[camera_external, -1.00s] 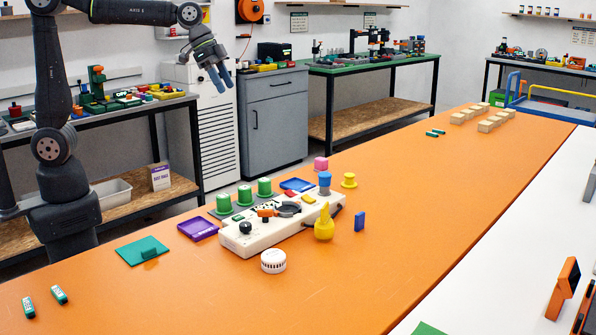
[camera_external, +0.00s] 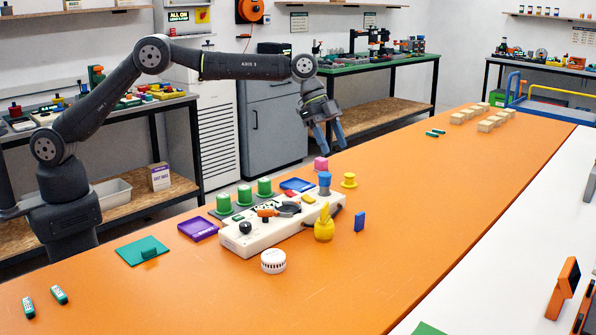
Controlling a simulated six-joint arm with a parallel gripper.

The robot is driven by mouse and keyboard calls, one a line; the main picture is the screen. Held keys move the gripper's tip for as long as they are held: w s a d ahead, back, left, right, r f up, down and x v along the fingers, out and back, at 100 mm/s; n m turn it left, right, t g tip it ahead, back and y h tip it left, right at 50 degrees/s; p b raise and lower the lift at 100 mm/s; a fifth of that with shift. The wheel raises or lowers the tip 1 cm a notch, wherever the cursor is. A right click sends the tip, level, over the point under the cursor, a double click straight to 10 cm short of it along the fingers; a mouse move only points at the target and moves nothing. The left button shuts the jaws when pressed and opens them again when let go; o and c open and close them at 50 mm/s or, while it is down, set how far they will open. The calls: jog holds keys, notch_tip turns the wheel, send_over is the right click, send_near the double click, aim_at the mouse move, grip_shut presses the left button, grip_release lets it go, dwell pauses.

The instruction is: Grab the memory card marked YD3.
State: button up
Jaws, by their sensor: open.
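Two small teal cards with white markings lie at the near left of the orange bench, one farther left (camera_external: 28,307) and one beside it (camera_external: 59,294). Two more small teal pieces, a nearer one (camera_external: 431,134) and a farther one (camera_external: 439,131), lie toward the far right. The markings are too small to read, so I cannot tell which piece is YD3.
A white device (camera_external: 270,232) with knobs stands mid-bench, with green cylinders (camera_external: 264,187), a blue cylinder (camera_external: 325,179) and a yellow pear-shaped thing (camera_external: 324,228) around it. A blue upright block (camera_external: 360,221) stands to the right. Wooden blocks (camera_external: 485,126) stand far right. The near right of the orange bench (camera_external: 400,260) is clear.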

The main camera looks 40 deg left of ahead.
jog(key=x, duration=0.2)
send_near(360, 213)
jog(key=d+x, duration=0.1)
jog(key=x, duration=0.2)
notch_tip(360, 213, down, 3)
jog(key=shift+d+r, duration=0.2)
jog(key=shift+x, duration=0.95)
jog(key=c, duration=1.1)
